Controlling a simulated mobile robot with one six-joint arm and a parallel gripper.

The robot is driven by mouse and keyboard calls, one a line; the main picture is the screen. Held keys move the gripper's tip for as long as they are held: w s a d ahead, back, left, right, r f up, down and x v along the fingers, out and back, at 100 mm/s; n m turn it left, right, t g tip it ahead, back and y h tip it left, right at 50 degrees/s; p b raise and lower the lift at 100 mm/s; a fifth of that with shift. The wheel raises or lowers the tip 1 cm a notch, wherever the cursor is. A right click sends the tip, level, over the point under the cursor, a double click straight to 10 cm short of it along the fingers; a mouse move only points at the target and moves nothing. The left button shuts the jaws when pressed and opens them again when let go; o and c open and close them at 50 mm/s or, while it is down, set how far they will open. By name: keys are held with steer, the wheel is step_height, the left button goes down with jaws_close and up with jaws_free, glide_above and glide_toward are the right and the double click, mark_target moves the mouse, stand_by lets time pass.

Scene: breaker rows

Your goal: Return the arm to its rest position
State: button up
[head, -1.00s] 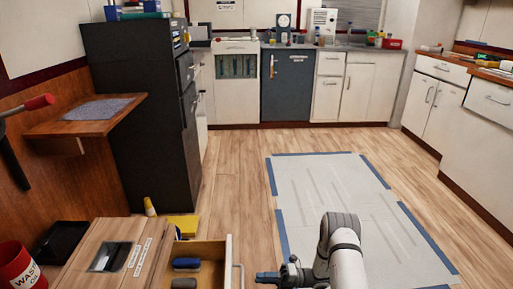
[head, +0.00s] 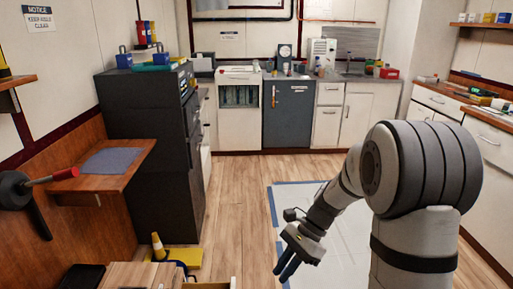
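My arm rises at the right of the head view and bends over to the left. My gripper (head: 287,265) hangs at the end of it, low in the middle of the view, with its fingers pointing down and to the left. Two dark blue fingers show with a gap between them, and nothing is held. The gripper is in front of the wood floor and the left edge of the taped floor sheet (head: 284,196).
A black cabinet (head: 150,150) and a wooden wall shelf (head: 112,170) stand at the left. A yellow cone (head: 158,247) is on the lower left. Counters with a dark blue door (head: 288,113) line the back. The floor (head: 237,195) between is clear.

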steer(key=s+d+r+n+t+h+p, duration=0.3)
steer(key=s+r+n+p, duration=0.3)
steer(key=r, duration=0.5)
steer(key=s+d+r+n+t+h+p, duration=0.3)
steer(key=s+d+r+n+t+p, duration=0.1)
steer(key=r, duration=0.7)
steer(key=s+d+n+p, duration=0.1)
steer(key=s+n+p, duration=0.1)
steer(key=shift+s+n+h, duration=0.3)
steer(key=shift+n+h, duration=0.1)
steer(key=shift+d, duration=0.1)
